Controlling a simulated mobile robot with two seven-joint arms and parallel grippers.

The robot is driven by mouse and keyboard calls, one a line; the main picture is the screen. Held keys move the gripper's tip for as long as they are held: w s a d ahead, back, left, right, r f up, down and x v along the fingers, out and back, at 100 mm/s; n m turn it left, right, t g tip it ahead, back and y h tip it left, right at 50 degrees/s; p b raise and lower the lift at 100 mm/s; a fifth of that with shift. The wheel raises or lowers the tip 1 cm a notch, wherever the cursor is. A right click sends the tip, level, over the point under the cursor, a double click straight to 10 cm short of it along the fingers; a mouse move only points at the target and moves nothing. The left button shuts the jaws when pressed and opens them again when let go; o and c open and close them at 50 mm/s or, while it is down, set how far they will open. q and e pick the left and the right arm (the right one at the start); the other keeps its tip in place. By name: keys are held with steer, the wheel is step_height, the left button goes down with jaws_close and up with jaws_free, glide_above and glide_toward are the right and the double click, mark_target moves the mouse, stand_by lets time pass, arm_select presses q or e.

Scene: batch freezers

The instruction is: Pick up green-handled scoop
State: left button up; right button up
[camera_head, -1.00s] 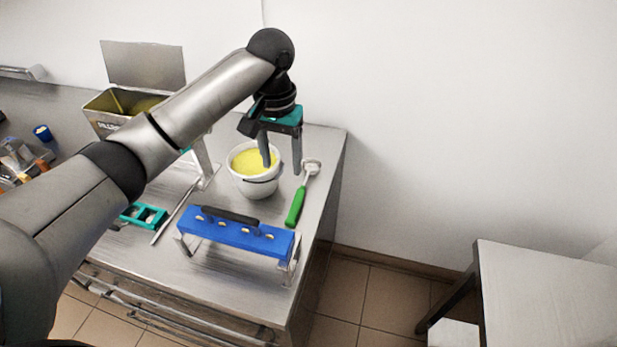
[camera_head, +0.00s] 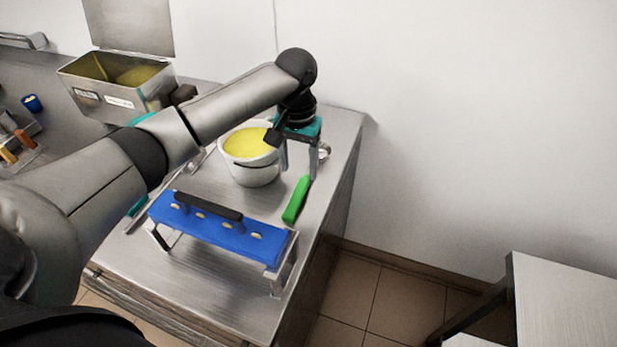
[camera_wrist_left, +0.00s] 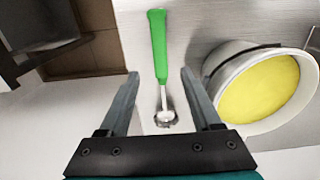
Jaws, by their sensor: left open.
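The green-handled scoop (camera_head: 296,200) lies on the steel counter, to the right of the white tub. In the left wrist view the scoop (camera_wrist_left: 158,48) lies between the two fingers in the picture, its green handle pointing away and its metal head close to the gripper's base. My left gripper (camera_head: 298,174) is open and points down above the scoop. It also shows in the left wrist view (camera_wrist_left: 158,80), with nothing held. In the head view a finger hides part of the scoop's shaft. My right gripper is not in view.
A white tub (camera_head: 254,172) of yellow mix stands just left of the gripper; it also shows in the left wrist view (camera_wrist_left: 222,62). A blue rack (camera_head: 215,236) with a black handle stands in front. A steel batch freezer (camera_head: 112,92) is behind left. The counter's right edge is close.

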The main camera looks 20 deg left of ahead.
mark_target(299, 191)
arm_select(q)
steer(key=f, duration=0.4)
steer(key=f+b, duration=0.1)
steer(key=f, duration=0.3)
steer(key=shift+s, duration=0.2)
steer(key=shift+r, duration=0.1)
jaws_close()
stand_by(0.3)
